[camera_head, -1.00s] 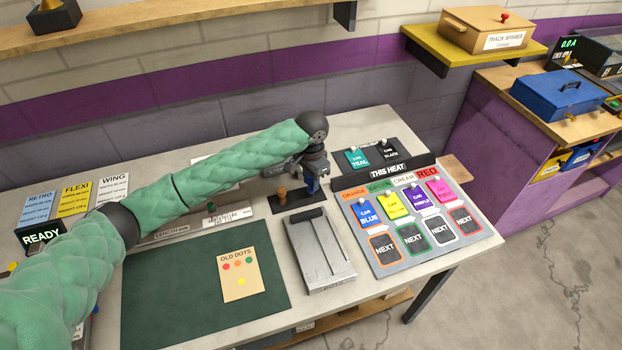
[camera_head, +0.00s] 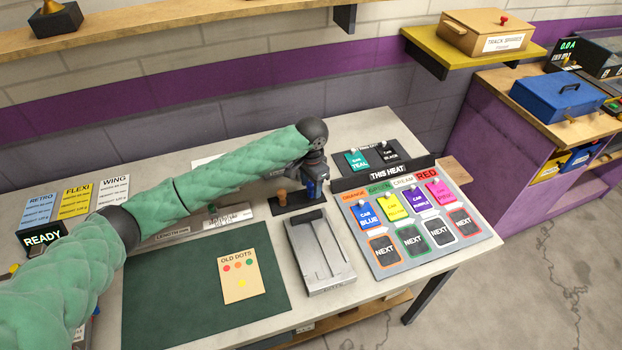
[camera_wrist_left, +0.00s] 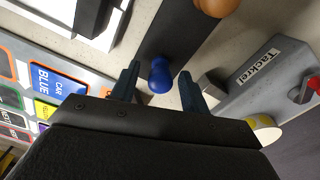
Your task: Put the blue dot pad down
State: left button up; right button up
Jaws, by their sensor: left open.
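The blue dot pad (camera_wrist_left: 160,76) has a rounded blue handle and stands at the black strip-shaped holder (camera_wrist_left: 178,38) in the left wrist view. My left gripper (camera_wrist_left: 158,84) is open, with one finger on each side of the handle and a gap showing at both sides. In the head view my left gripper (camera_head: 313,186) is low over the right end of the black holder (camera_head: 290,204) and largely hides the pad. My right gripper is in neither view.
A wooden-handled tool (camera_head: 282,196) stands at the holder's left end. A grey metal tray (camera_head: 318,262) is in front. The car board (camera_head: 375,268) lies to the right, and the "Old dots" card (camera_head: 240,290) lies on the green mat (camera_head: 165,300). A grey "Tackrel" block (camera_wrist_left: 262,80) is close by.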

aim_at(311, 183)
pick_arm(q)
jog(key=shift+r, duration=0.2)
notch_tip(311, 183, up, 12)
jog(key=b, duration=0.4)
jog(key=shift+f+b, duration=0.15)
jog(key=shift+b, duration=0.15)
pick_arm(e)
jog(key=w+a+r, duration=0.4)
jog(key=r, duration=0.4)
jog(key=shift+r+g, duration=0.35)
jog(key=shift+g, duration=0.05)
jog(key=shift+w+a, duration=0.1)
pick_arm(q)
jog(key=shift+f, duration=0.1)
